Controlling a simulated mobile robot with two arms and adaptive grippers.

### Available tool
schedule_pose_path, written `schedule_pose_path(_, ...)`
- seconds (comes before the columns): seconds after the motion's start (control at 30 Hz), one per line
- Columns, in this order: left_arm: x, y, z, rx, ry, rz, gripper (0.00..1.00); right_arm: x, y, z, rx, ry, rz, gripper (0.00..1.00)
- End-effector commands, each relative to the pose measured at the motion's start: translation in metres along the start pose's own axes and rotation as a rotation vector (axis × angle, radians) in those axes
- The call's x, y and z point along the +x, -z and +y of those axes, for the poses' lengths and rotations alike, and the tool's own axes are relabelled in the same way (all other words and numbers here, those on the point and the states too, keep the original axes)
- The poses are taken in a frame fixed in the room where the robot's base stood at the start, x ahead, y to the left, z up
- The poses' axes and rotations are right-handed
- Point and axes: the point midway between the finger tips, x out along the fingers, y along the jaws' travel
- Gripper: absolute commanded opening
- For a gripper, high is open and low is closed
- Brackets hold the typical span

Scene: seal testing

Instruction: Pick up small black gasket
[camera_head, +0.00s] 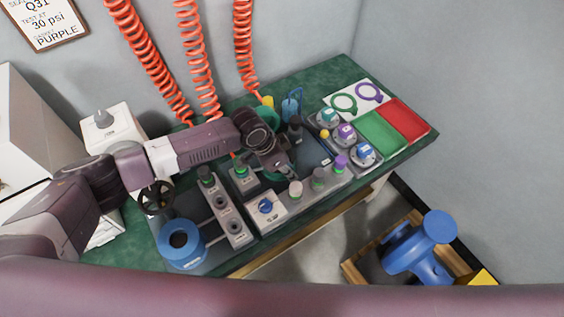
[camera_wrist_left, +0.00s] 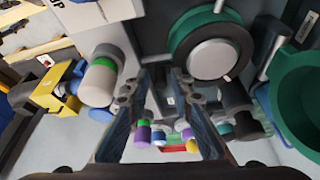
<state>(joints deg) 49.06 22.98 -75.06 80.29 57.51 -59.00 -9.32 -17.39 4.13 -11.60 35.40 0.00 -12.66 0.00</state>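I cannot pick out a small black gasket in either view; it may be hidden behind my left arm and gripper. My left gripper (camera_head: 284,168) is over the middle of the green bench, low above the fixtures. In the left wrist view its two fingers (camera_wrist_left: 163,92) stand apart with nothing seen held between them. A dark post (camera_wrist_left: 238,108) stands to the right of the fingers. My right gripper is not in view.
Capped posts (camera_head: 318,178), a blue-knob box (camera_head: 266,207) and a blue flange (camera_head: 180,243) crowd the bench. A green cup (camera_wrist_left: 302,105) is close right of the gripper. Green (camera_head: 380,132) and red (camera_head: 405,118) mats look clear. Red coiled hoses (camera_head: 197,60) hang behind.

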Motion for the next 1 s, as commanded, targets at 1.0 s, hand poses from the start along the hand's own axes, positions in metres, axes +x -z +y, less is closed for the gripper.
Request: schedule_pose_path(1.0,-0.019,0.009,-0.001,-0.001,0.001,0.003,0.00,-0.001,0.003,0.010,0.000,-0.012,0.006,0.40)
